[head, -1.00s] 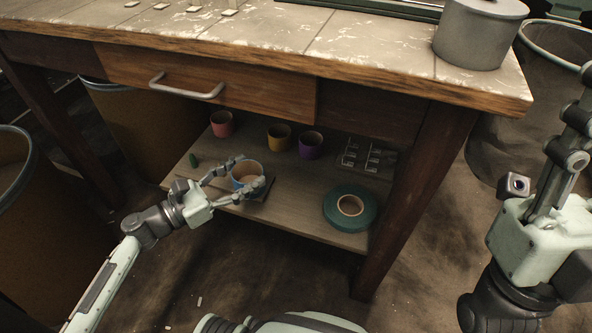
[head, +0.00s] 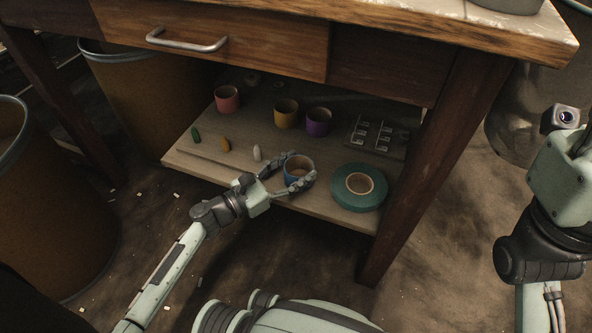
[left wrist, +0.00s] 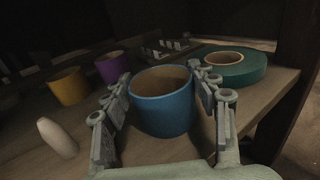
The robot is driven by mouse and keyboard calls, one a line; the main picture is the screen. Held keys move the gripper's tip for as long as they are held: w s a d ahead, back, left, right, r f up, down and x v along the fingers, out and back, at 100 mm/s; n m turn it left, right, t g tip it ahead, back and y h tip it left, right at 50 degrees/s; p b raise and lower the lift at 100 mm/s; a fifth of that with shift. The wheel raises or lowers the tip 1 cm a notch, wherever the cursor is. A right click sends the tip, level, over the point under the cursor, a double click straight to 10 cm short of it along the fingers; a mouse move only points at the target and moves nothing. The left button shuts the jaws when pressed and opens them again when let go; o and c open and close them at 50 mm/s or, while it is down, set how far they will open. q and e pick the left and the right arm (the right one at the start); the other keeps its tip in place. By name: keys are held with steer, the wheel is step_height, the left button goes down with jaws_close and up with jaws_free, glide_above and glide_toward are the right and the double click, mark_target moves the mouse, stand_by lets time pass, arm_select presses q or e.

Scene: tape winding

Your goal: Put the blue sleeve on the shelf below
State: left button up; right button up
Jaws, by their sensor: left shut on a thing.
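The blue sleeve (left wrist: 162,108) is an upright, open-topped cylinder with a brown inside. It also shows in the head view (head: 298,161). My left gripper (head: 301,169) is shut on it, with one finger on each side. They are at the front edge of the lower shelf (head: 215,166), just left of the teal tape roll. I cannot tell whether the sleeve's base touches the shelf. My right gripper (head: 580,147) is at the right edge of the head view, its fingers mostly cut off.
The teal roll (head: 345,197) lies flat at the shelf's front right. Pink (head: 227,99), yellow (head: 286,114) and purple (head: 318,122) sleeves stand behind. Green (head: 195,134), orange (head: 226,145) and white (head: 257,153) small pieces stand left. The table leg (head: 425,165) is at right.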

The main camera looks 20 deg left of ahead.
arm_select(q)
steer(key=shift+r, duration=0.1)
steer(key=o, duration=0.8)
steer(key=shift+o, duration=0.2)
steer(key=p+v, duration=0.1)
steer(key=v, duration=1.1)
steer(key=shift+p, duration=0.3)
